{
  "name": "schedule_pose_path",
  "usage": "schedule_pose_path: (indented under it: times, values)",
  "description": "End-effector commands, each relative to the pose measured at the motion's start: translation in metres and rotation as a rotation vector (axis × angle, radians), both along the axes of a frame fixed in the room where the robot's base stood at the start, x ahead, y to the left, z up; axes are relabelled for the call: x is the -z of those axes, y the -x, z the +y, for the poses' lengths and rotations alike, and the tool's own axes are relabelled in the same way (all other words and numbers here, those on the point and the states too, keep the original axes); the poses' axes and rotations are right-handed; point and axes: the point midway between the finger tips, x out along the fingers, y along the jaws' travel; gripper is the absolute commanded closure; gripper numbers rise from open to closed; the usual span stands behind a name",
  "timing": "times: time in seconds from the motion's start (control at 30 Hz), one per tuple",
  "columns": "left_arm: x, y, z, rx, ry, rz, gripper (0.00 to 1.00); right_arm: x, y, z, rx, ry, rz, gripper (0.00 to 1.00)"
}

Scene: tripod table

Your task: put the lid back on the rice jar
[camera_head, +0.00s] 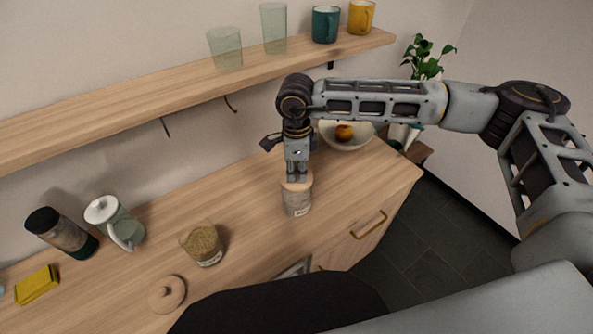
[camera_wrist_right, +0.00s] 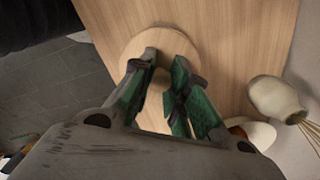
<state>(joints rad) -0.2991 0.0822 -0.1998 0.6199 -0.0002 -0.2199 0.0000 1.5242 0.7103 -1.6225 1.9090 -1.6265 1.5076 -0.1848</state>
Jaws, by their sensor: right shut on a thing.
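A pale-filled jar with a label (camera_head: 297,203), which looks like the rice jar, stands upright on the wooden counter. A round wooden lid (camera_head: 289,184) is at its mouth; I cannot tell whether it is fully seated. My right gripper (camera_head: 297,179) points down from above, shut on the lid's knob. In the right wrist view the fingers (camera_wrist_right: 165,62) are over the lid (camera_wrist_right: 130,46), which hides the jar below. A second jar (camera_head: 203,245) with brownish grain stands open to the left. Another wooden lid with a knob (camera_head: 167,293) lies near it. My left gripper is out of view.
A bowl with fruit (camera_head: 346,142) stands behind the right gripper. A wall shelf (camera_head: 180,88) with glasses and mugs overhangs the counter. Bare counter lies right of the jar.

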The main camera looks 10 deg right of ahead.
Motion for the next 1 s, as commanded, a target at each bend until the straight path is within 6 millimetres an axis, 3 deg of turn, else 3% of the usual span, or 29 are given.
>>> schedule_pose_path:
  times: [1.0]
  values:
    - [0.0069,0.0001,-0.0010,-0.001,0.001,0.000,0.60,0.0001,0.0000,0.0000,0.000,0.000,0.000,1.00]
